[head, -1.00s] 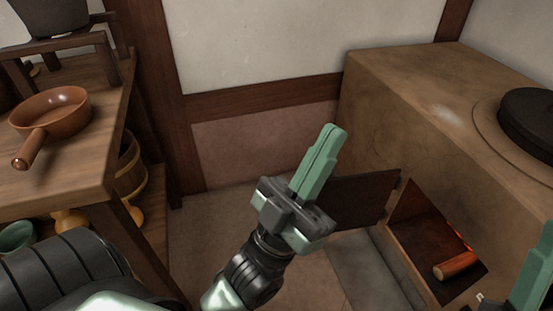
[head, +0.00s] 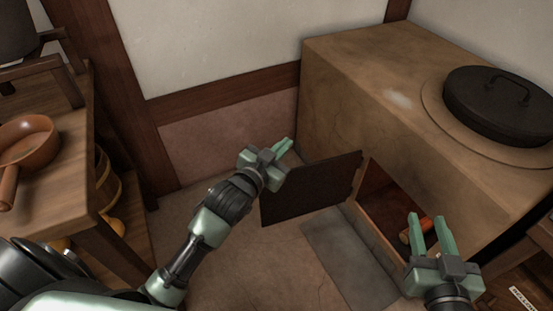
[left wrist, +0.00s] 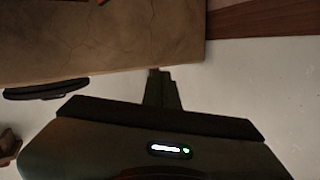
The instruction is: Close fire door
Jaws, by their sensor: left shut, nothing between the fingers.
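The fire door (head: 312,188) is a dark flat panel standing open, swung out to the left of the firebox opening (head: 388,192) in the clay stove (head: 350,75). My left gripper (head: 287,147) is shut and empty at the door's upper left, by its free edge. I cannot tell whether it touches the door. Its shut fingers also show in the left wrist view (left wrist: 161,90), with the door not clearly visible there. My right gripper (head: 428,222) is open and empty, in front of the opening, and partly covers it.
A piece of firewood (head: 416,230) with a glowing part lies inside the opening. A grey slab (head: 345,262) lies on the floor before it. A black lid (head: 500,105) sits on the stove. A wooden table with a brown pan (head: 28,140) stands at left.

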